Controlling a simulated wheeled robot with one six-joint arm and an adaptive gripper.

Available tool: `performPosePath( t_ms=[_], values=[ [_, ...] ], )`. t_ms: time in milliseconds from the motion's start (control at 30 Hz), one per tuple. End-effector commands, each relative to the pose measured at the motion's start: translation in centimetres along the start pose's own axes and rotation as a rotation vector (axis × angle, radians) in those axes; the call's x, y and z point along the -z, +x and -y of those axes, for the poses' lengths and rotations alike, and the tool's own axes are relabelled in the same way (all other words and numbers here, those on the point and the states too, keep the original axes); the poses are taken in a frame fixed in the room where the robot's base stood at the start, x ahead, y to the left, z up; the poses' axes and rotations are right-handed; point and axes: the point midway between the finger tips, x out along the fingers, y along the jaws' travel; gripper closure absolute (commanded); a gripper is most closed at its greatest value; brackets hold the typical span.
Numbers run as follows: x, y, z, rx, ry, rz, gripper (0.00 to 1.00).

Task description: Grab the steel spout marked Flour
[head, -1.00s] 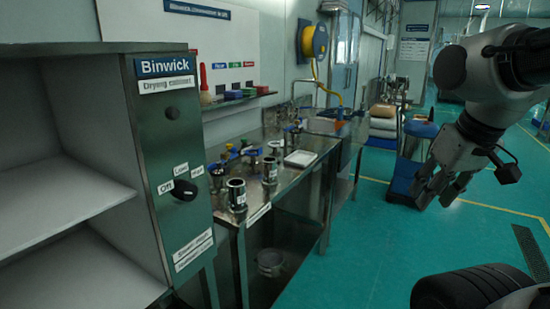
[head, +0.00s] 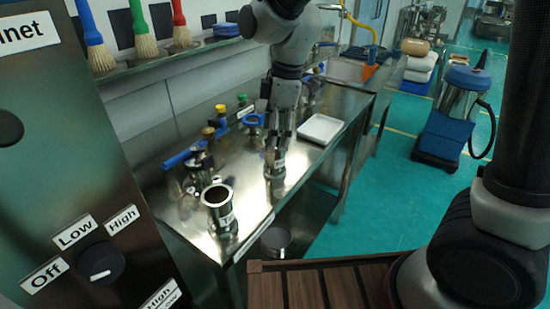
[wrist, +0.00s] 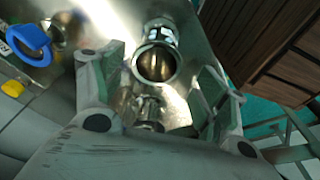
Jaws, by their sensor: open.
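Two steel spouts stand upright on the metal table. One spout (head: 276,167) is directly below my gripper (head: 276,143) in the head view; its top is largely hidden by the fingers. The other spout (head: 218,206) stands nearer and to the left, with an open round mouth. In the wrist view my gripper (wrist: 165,105) is open, with fingers apart. A small steel part (wrist: 149,112) shows between them, and the open-mouthed spout (wrist: 156,62) lies just beyond.
Clamps with blue handles (head: 183,156) and colored-cap bottles (head: 220,112) stand left of my gripper. A white tray (head: 321,128) lies to its right. A cabinet with a dial (head: 100,262) is close on the left. A wooden slatted surface (head: 320,287) is at the bottom.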

Motion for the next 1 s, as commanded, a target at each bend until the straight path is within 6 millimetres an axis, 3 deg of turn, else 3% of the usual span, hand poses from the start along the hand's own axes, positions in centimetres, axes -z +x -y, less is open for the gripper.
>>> performPosePath(
  t_ms=[500,767,1000],
  values=[
    [-0.4,7.0,-0.6,0.003,-0.002,0.002,0.27],
    [-0.4,7.3,-0.6,0.001,-0.002,0.001,0.27],
    [-0.4,7.3,-0.7,0.001,-0.001,0.001,0.67]
  ],
)
